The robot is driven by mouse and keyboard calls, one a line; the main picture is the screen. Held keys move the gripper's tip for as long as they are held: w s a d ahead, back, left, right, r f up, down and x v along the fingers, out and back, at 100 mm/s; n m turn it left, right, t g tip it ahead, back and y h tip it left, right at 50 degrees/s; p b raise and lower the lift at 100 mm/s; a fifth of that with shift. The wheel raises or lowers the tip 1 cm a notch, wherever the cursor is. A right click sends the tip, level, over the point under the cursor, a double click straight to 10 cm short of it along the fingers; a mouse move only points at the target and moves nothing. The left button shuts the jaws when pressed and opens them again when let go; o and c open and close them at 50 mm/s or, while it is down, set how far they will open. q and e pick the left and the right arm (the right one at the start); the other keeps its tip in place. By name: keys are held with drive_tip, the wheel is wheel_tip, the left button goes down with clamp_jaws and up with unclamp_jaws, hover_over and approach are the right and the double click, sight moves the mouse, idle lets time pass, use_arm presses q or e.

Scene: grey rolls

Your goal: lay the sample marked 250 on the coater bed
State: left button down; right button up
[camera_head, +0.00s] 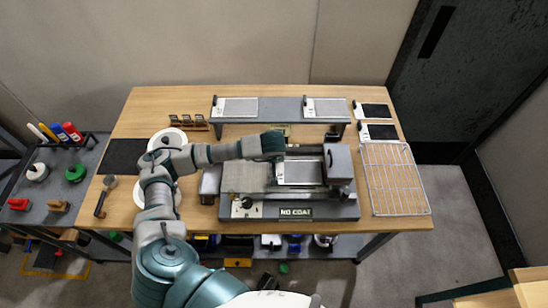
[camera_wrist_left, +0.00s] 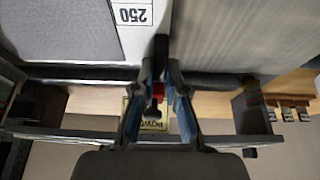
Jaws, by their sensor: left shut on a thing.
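The sample marked 250 (camera_head: 299,172) lies flat on the coater bed (camera_head: 244,178), to the right of the brushed metal plate. Its white strip with the printed number (camera_wrist_left: 132,14) shows at the top of the left wrist view. My left gripper (camera_head: 272,150) is at the bed's far edge, just beyond the sample's label end. In the left wrist view its fingers (camera_wrist_left: 160,82) are closed on a small dark upright piece (camera_wrist_left: 160,52), beside the sample's strip. A red bit shows between the fingers. What the dark piece belongs to is unclear. My right gripper is not in view.
A raised rack (camera_head: 281,109) behind the coater holds two other panels. Two dark samples (camera_head: 375,111) lie at the right back. A wire rack (camera_head: 395,178) is right of the coater. A black mat (camera_head: 122,156) lies left. A grey block (camera_head: 340,163) stands right of the sample.

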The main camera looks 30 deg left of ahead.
use_arm(q)
drive_tip(key=shift+f, duration=0.3)
idle(0.6)
drive_tip(key=c, duration=1.1)
unclamp_jaws()
drive_tip(key=shift+c, duration=0.2)
drive_tip(key=v, duration=1.2)
